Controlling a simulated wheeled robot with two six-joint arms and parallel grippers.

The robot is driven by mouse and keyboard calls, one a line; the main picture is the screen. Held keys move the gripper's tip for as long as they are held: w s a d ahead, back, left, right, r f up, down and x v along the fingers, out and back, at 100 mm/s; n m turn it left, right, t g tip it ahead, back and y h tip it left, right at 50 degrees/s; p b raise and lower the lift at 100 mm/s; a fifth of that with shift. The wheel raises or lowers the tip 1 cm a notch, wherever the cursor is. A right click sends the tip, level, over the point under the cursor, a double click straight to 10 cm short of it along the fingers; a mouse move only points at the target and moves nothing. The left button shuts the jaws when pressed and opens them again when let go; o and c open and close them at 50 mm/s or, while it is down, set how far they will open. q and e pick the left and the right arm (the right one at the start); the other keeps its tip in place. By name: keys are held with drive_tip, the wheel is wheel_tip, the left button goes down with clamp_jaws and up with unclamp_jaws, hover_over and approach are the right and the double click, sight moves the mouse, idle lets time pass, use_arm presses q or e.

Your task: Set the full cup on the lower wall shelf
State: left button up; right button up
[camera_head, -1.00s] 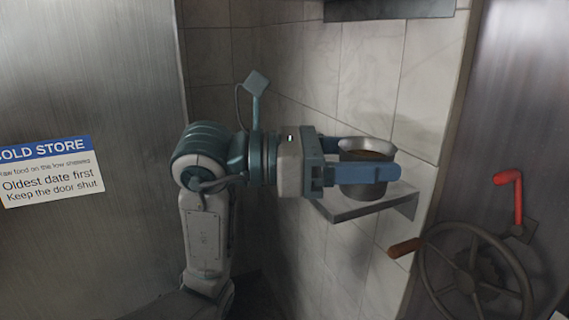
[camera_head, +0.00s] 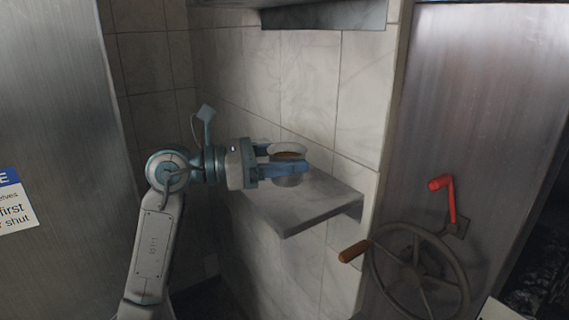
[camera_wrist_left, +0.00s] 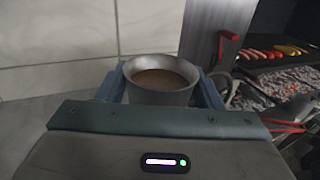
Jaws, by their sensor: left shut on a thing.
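A grey metal cup (camera_head: 287,180) filled with brown liquid is upright between the blue fingers of my left gripper (camera_head: 287,168). The gripper is shut on it. In the left wrist view the cup (camera_wrist_left: 160,84) shows its open rim and the brown liquid inside. The lower wall shelf (camera_head: 318,207), a grey slab on the tiled wall, lies behind and below the cup in the head view. I cannot tell whether the cup's base touches it. My right gripper is not in view.
An upper shelf (camera_head: 325,14) is on the wall above. A handwheel (camera_head: 420,270) with a wooden knob and a red lever (camera_head: 446,196) stand right of the shelf. A grill with glowing embers (camera_wrist_left: 283,84) and food shows at right in the wrist view. The shelf's right part is clear.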

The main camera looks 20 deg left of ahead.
use_arm(q)
drive_tip(key=shift+w+a, duration=0.25)
drive_tip(key=shift+w, duration=0.4)
wheel_tip(320, 180, down, 3)
drive_tip(key=shift+r+p, duration=0.2)
drive_tip(key=shift+p, duration=0.45)
drive_tip(key=shift+f, duration=0.45)
drive_tip(key=shift+f, duration=0.1)
drive_tip(key=shift+f, duration=0.15)
drive_tip(key=o, duration=1.1)
